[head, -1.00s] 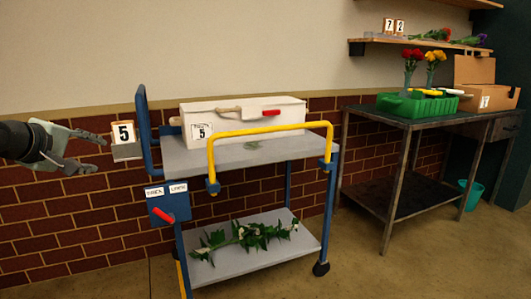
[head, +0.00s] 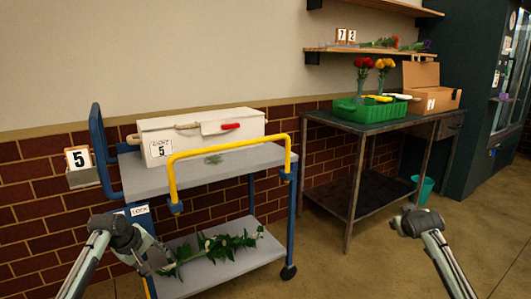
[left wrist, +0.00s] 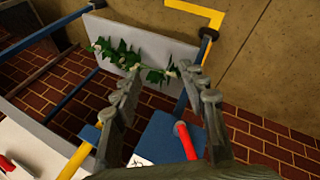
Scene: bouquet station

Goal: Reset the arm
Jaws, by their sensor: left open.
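My left gripper (head: 160,262) is low at the left in the head view, in front of the cart's blue end. In the left wrist view, the two fingers of this gripper (left wrist: 160,88) are spread apart with nothing between them. A red lever (left wrist: 187,141) on a blue box (left wrist: 160,145) shows low between the fingers there, below their tips in the picture. My right arm (head: 432,240) comes in at the lower right of the head view; its fingers cannot be made out.
The cart (head: 235,160) has a yellow rail (head: 228,146), a white box (head: 200,130) on top and leafy stems (head: 215,250) on its lower shelf. A dark table (head: 385,121) holds a green crate (head: 370,112) and cardboard box (head: 432,98). Floor right of the cart is open.

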